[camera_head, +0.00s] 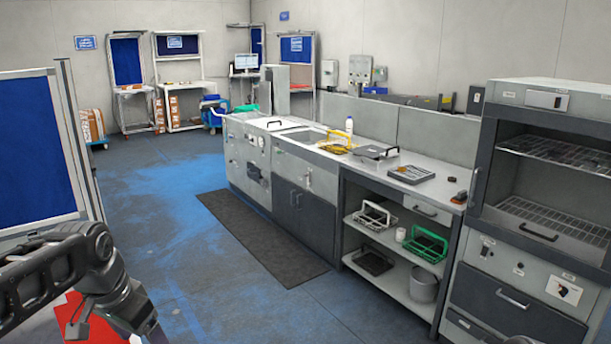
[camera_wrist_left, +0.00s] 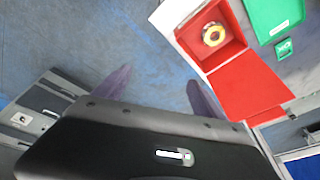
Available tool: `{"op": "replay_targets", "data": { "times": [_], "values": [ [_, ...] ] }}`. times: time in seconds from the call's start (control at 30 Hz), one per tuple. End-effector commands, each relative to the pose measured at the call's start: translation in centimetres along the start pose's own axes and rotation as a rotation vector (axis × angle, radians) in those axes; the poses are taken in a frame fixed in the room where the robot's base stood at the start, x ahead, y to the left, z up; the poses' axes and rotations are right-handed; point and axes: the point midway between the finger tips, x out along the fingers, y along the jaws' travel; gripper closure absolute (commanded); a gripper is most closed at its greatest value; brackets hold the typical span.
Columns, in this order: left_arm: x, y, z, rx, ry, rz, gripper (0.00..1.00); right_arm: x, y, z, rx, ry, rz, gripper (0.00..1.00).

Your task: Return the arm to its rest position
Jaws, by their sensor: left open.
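My left arm (camera_head: 95,270) comes in at the lower left of the head view, bent at a joint and pointing down to the bottom edge. Its fingertips cannot be made out there. In the left wrist view my left gripper (camera_wrist_left: 160,92) shows two blurred purple-grey fingers spread wide apart. Nothing is between them, only the blue-grey floor (camera_wrist_left: 155,45) beyond. My right gripper is not in view.
A red bin (camera_wrist_left: 215,45) holding a yellow roll and a green bin (camera_wrist_left: 275,15) lie beyond the gripper's right finger. A workbench (camera_head: 300,155) runs along the right. A blue panel (camera_head: 35,150) stands behind my left arm. The middle floor is clear.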

Motion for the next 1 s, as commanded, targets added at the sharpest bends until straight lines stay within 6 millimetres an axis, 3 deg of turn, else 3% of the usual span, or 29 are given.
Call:
{"op": "replay_targets", "data": {
  "times": [0.17, 0.27, 0.37, 0.47, 0.57, 0.7, 0.8, 0.9, 1.0],
  "values": [
    [4.0, 1.1, -3.1, -0.070, 0.125, 0.017, 0.20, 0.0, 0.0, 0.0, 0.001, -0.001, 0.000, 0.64],
    [7.8, 2.6, -4.7, -0.126, 0.191, 0.049, 0.20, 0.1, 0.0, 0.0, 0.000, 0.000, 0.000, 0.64],
    [13.7, 5.5, -5.5, -0.212, 0.246, 0.106, 0.20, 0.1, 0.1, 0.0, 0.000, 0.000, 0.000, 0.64],
    [20.8, 9.7, -4.4, -0.325, 0.269, 0.174, 0.20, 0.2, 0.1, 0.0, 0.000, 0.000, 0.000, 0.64],
    [27.0, 14.3, -1.2, -0.435, 0.250, 0.226, 0.20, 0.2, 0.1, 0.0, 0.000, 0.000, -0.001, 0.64],
    [33.4, 20.5, 6.0, -0.547, 0.158, 0.266, 0.20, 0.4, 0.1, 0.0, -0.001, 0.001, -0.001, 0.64],
    [35.9, 24.5, 11.8, -0.581, 0.058, 0.284, 0.20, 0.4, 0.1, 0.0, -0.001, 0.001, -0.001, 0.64],
    [37.1, 27.6, 16.8, -0.577, -0.049, 0.303, 0.20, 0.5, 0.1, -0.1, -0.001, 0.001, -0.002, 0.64],
    [37.6, 29.8, 20.2, -0.564, -0.132, 0.321, 0.20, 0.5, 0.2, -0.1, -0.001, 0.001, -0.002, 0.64]
  ]
}}
